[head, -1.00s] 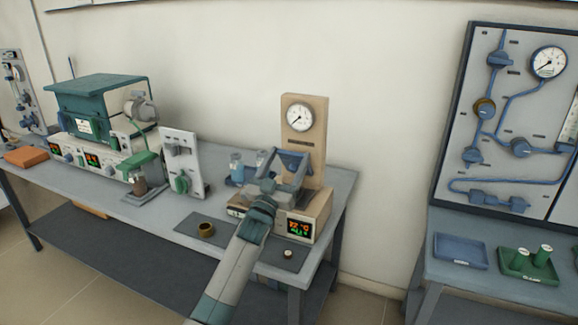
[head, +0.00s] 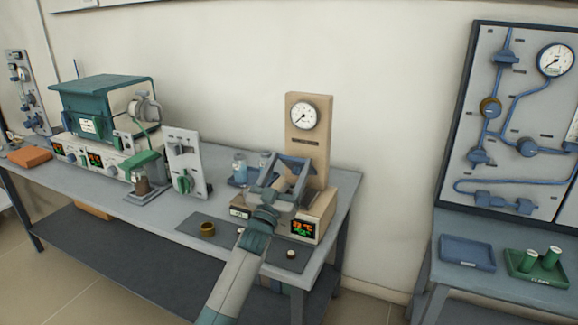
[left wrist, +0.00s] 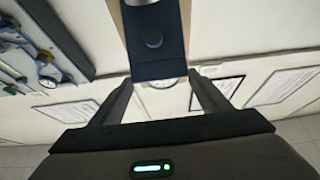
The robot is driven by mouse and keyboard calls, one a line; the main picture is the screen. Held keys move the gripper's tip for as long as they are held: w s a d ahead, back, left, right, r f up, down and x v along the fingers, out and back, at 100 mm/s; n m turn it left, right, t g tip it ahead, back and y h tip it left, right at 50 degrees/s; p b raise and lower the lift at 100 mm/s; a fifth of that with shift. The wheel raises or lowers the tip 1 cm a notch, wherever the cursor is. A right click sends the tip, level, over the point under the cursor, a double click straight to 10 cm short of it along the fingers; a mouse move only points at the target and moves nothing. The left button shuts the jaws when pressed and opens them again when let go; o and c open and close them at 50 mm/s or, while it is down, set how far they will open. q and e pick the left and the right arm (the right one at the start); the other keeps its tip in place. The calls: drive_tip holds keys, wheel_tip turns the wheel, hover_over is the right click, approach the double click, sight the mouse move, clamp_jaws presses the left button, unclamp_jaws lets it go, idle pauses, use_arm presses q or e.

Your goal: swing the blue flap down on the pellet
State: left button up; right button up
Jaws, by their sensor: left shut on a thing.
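The blue flap (left wrist: 157,48) shows as a dark blue slab with a round knob in the left wrist view, between my left gripper's fingers (left wrist: 160,92). In the head view my left gripper (head: 291,172) is at the unit with the beige gauge column, and its fingers and wrist cover much of the flap. It is shut on the flap. A small white disc (head: 291,253) lies on the dark mat in front; I cannot tell whether it is the pellet. The spot under the flap is hidden by my gripper. My right gripper is not in view.
The beige column with a dial gauge (head: 304,128) stands right behind my gripper. The unit's lit display (head: 303,228) faces front. A brass ring (head: 207,229) lies on the mat.

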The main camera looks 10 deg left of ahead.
use_arm(q)
drive_tip(key=shift+f, duration=0.4)
drive_tip(key=o, duration=1.5)
drive_tip(key=shift+w, duration=0.1)
drive_tip(key=shift+r, duration=0.15)
drive_tip(key=shift+s+a+f, duration=0.2)
drive_tip(key=shift+s+f, duration=0.15)
drive_tip(key=shift+s, duration=0.25)
drive_tip(key=shift+b+v, duration=0.7)
drive_tip(key=shift+v, duration=7.35)
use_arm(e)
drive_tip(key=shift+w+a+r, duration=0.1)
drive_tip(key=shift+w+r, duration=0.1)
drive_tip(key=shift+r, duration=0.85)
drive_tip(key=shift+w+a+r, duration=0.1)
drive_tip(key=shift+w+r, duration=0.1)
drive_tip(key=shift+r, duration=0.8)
